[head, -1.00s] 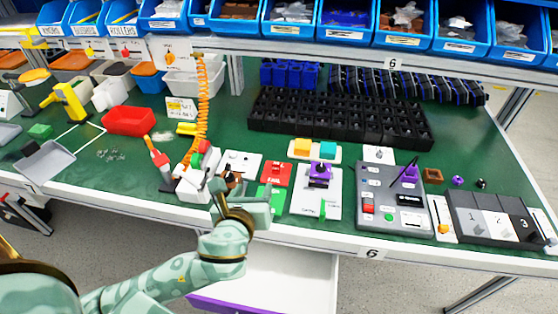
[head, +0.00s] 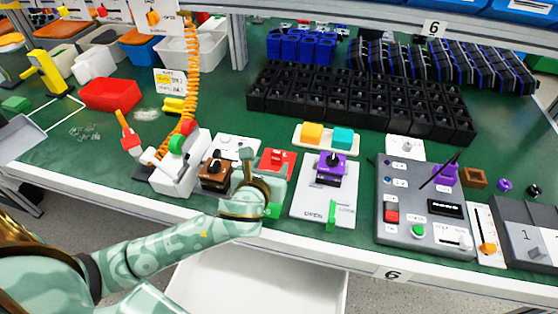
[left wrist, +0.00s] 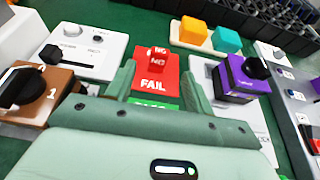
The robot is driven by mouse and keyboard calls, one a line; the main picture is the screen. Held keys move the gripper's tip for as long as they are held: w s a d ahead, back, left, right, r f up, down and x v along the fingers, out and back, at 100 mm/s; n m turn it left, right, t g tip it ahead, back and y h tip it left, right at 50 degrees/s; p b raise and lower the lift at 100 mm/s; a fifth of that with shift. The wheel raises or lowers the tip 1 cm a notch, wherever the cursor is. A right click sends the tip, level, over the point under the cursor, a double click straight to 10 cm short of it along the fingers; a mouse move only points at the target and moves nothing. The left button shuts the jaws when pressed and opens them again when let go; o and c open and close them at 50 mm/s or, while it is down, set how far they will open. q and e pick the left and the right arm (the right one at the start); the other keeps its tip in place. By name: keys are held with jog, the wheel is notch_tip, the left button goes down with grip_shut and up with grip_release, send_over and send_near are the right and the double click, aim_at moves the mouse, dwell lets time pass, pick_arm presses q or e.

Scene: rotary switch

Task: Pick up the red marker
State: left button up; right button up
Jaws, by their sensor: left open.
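A small red block marked NG (left wrist: 157,59), the likely red marker, sits on a red FAIL pad (left wrist: 153,84) in the left wrist view. In the head view the red block (head: 277,158) stands on the same pad (head: 266,168) near the bench's front. My left gripper (head: 260,176) is just in front of the pad, over a green pad. In the left wrist view its open fingers (left wrist: 158,72) point at the red block, one finger to each side, with nothing between them gripped. Whether the fingers are level with the block cannot be told. My right gripper is out of view.
A brown rotary switch (head: 216,173) stands left of the gripper and a purple switch (head: 329,166) right of it. Yellow (head: 313,133) and teal (head: 344,138) blocks lie behind. An open drawer (head: 260,285) is below.

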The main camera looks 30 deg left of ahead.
aim_at(276, 156)
pick_arm(q)
jog(key=b+x, duration=0.1)
jog(key=x, duration=0.2)
jog(key=shift+f, duration=0.1)
jog(key=b+x, duration=0.3)
jog(key=x, duration=0.2)
jog(key=shift+s+f, duration=0.1)
jog(key=shift+f, duration=0.1)
jog(key=shift+r, duration=0.25)
jog(key=c, duration=1)
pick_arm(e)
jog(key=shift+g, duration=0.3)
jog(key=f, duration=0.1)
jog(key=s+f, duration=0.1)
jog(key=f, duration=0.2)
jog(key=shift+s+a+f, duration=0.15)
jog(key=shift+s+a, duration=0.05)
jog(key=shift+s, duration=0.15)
